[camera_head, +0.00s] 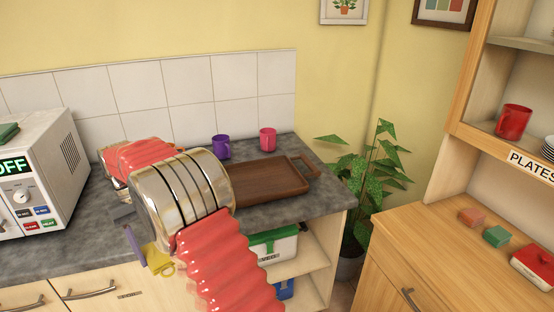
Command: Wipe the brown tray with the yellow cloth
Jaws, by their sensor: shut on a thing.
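The brown tray (268,180) lies flat on the grey counter near its right end, with a handle at its right side. My arm covers its left part. My gripper (150,252) is low at the counter's front edge, left of the tray and apart from it. It is shut on the yellow cloth (158,260), of which only a small part shows below my silver wrist. The rest of the cloth and most of the jaws are hidden.
A purple mug (221,147) and a pink mug (267,138) stand behind the tray. A microwave (35,165) stands at the left of the counter (60,247). A potted plant (370,185) and a wooden cabinet (440,230) are at the right.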

